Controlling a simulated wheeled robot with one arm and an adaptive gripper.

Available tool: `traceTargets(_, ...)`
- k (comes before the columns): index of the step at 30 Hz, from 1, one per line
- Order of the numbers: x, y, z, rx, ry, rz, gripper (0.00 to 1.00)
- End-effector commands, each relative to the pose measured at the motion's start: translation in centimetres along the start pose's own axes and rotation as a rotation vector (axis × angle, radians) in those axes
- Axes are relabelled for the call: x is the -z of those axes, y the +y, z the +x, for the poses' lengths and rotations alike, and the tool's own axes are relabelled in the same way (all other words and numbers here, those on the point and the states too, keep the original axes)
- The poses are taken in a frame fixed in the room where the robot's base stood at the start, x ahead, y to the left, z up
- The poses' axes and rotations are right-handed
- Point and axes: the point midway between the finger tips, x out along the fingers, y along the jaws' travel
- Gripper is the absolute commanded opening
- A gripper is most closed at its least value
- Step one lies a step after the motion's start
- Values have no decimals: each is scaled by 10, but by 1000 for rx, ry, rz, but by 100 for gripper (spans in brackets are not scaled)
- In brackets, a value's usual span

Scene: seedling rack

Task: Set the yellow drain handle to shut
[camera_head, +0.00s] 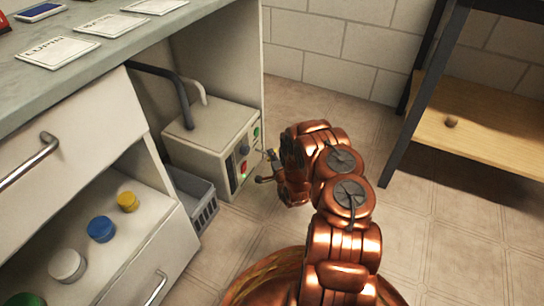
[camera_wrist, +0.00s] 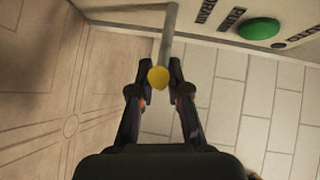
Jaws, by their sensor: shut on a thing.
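The yellow drain handle (camera_wrist: 158,77) shows in the wrist view as a yellow knob at the end of a grey lever (camera_wrist: 168,35), which runs up to a pale panel. My gripper (camera_wrist: 160,70) has its two dark fingers on either side of the knob and is shut on it. In the head view my gripper (camera_head: 268,166) is at the front of a pale box unit (camera_head: 215,135) under the counter. The handle cannot be made out clearly there. The handle's mark for shut cannot be read.
The unit's face has a green button (camera_head: 256,132) and a red one (camera_head: 243,168); the green button (camera_wrist: 259,29) also shows in the wrist view. A grey crate (camera_head: 205,208) stands beside the unit. An open drawer (camera_head: 150,225) holds several coloured caps. A wooden-shelved rack (camera_head: 480,125) stands right.

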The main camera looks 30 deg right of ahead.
Motion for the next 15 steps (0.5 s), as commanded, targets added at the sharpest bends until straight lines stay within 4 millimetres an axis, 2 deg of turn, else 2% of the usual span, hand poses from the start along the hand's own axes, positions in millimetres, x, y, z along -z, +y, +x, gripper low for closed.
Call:
traceTargets(3, 0, 0, 0, 0, 0, 0, 0)
traceTargets(15, 0, 0, 0, 0, 0, 0, 0)
